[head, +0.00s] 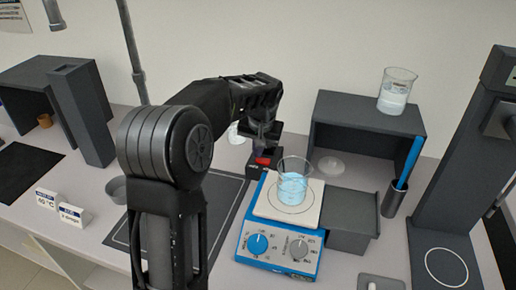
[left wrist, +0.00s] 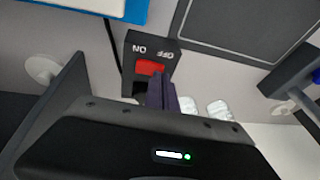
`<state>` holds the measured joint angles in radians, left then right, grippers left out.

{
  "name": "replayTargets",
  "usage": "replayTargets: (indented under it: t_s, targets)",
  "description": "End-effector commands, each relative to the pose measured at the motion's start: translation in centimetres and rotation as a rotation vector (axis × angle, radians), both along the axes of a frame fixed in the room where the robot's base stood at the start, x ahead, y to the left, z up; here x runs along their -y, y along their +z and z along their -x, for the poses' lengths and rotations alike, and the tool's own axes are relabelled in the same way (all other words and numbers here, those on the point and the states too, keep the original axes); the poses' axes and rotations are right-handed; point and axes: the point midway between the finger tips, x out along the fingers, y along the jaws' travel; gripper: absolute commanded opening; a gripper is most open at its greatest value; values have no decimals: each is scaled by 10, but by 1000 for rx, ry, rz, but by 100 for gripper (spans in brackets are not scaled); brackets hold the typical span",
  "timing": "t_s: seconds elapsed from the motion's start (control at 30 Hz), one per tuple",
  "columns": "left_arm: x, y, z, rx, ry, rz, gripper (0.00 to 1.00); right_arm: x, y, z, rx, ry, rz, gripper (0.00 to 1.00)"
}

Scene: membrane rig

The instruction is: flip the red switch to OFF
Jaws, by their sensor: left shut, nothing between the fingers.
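The red switch (head: 264,160) is a rocker on a small black box behind the blue hotplate. In the left wrist view the red rocker (left wrist: 150,67) shows beside the printed words ON and OFF, which appear upside down. My left gripper (head: 263,136) is shut and empty, pointing down just above and behind the switch box. In the left wrist view its closed fingers (left wrist: 163,93) overlap the box's near edge, close to the rocker. I cannot tell whether they touch it, nor which way the rocker is tipped. My right gripper is not in view.
A beaker of blue liquid (head: 292,182) stands on the hotplate (head: 258,262) right next to the switch box. A dark shelf (head: 365,112) with another beaker (head: 397,90) on top is behind to the right. A dark mat (head: 222,200) lies left of the hotplate.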

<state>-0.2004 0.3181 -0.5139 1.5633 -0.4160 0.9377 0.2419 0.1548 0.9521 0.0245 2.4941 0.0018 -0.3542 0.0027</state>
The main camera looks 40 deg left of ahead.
Motion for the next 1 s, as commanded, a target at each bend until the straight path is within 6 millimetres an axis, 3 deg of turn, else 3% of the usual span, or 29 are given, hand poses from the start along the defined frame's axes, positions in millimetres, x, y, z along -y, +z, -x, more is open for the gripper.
replayTargets:
  t_s: [0.37,0.57,1.0]
  targets:
    - [-2,-2,1,3,2,13,0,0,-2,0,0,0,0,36]
    - [-13,-13,5,46,11,137,0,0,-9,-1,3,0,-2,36]
    - [-3,-8,1,40,-1,126,0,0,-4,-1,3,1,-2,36]
